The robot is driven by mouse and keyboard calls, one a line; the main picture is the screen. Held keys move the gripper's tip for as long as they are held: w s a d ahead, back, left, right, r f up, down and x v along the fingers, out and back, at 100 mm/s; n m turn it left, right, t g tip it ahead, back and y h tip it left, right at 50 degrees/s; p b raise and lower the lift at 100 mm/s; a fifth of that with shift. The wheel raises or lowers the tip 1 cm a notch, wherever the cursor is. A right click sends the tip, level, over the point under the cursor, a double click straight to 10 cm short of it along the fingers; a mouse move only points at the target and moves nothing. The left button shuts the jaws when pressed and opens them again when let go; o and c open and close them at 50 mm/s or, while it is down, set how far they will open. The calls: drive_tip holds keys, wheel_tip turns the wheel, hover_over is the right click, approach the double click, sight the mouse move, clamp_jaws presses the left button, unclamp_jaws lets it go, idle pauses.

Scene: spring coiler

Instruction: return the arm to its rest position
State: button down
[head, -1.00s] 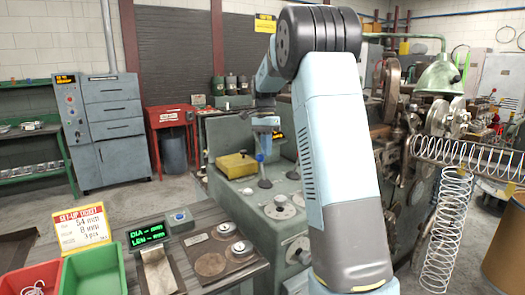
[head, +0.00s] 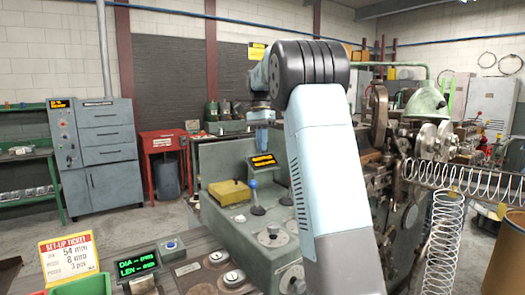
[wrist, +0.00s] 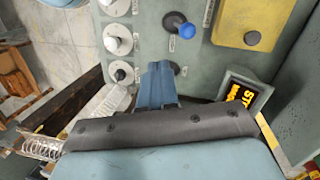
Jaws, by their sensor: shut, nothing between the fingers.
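My arm rises through the middle of the head view and bends at a black joint. My gripper (head: 262,138) hangs at its far end, small and partly hidden, above the green control console (head: 235,240). In the wrist view my gripper (wrist: 162,80) shows as blue fingers close together, shut and empty. It is over the console panel (wrist: 150,45), near white dials and a blue-knobbed lever (wrist: 186,30). I see no contact with them.
A yellow box (head: 229,192) sits on the console. A coiling machine with large springs (head: 445,215) stands at the right. A set-up ticket (head: 69,257) and a green display (head: 138,263) stand at the lower left. Open floor lies at the left.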

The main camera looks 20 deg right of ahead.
drive_tip(key=shift+s, duration=0.1)
idle(0.4)
drive_tip(key=s+a+r+n+t, duration=0.1)
drive_tip(key=s+a+n+t, duration=0.2)
drive_tip(key=s, duration=0.7)
drive_tip(key=s+a+r+n+t, duration=0.1)
drive_tip(key=s+a+n, duration=0.3)
drive_tip(key=s, duration=0.7)
drive_tip(key=s+a+f+n+t, duration=0.2)
drive_tip(key=s+f, duration=0.3)
drive_tip(key=s, duration=0.3)
drive_tip(key=s+a+f+n+t, duration=0.2)
drive_tip(key=s+f+n, duration=0.2)
drive_tip(key=s, duration=0.4)
drive_tip(key=shift+s+a+f, duration=0.25)
drive_tip(key=shift+s+f, duration=0.1)
drive_tip(key=shift+s, duration=0.05)
